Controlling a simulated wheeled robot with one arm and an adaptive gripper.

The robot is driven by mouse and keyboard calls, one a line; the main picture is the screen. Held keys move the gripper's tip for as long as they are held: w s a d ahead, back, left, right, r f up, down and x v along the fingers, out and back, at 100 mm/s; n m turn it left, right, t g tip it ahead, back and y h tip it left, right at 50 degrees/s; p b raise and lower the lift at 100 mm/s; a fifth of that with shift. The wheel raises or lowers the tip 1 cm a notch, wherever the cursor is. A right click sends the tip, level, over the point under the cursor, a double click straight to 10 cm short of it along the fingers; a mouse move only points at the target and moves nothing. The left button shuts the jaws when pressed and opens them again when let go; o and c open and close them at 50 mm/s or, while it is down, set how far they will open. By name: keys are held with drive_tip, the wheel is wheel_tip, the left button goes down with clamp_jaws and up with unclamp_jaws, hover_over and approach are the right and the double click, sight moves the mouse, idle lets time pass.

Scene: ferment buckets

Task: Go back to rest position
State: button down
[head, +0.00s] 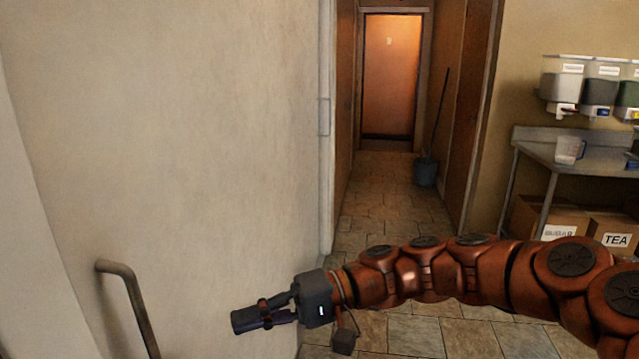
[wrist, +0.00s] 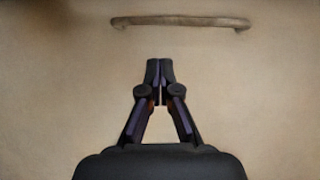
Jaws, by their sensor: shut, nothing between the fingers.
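My gripper (head: 240,320) is at the lower left of the head view, at the end of my red arm stretched leftward. It is in front of the pale wall. In the wrist view my gripper (wrist: 160,70) is centred, its fingertips together with nothing between them. The fingers point toward a curved handrail (wrist: 180,21) on the pale surface. A gap shows between the fingertips and the rail in the picture; the true distance is hard to tell.
The pale wall (head: 180,130) fills the left, with a handrail (head: 130,300) low on it. A tiled corridor leads to an orange door (head: 391,75), with a bucket (head: 425,171) on its right. A metal table (head: 540,155) with a measuring jug (head: 569,150) stands right, boxes (head: 610,235) below, dispensers (head: 600,88) above.

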drive_tip(key=s+d+f+t+h, duration=0.1)
drive_tip(key=s+d+f+h, duration=0.8)
drive_tip(key=s, duration=0.3)
drive_tip(key=s+d+f+m+t+h, duration=0.1)
drive_tip(key=s+d+f+m+h, duration=0.2)
drive_tip(key=d, duration=0.7)
drive_tip(key=s+d+f+m+t+h, duration=0.1)
drive_tip(key=s+d+f+h, duration=0.35)
drive_tip(key=d, duration=0.55)
drive_tip(key=s+d+p+v, duration=0.1)
drive_tip(key=s+p+v, duration=0.2)
drive_tip(key=p+v, duration=1)
drive_tip(key=shift+w+a+r+t+y+p, duration=0.25)
drive_tip(key=shift+w+r+y+p, duration=0.25)
drive_tip(key=shift+r, duration=0.4)
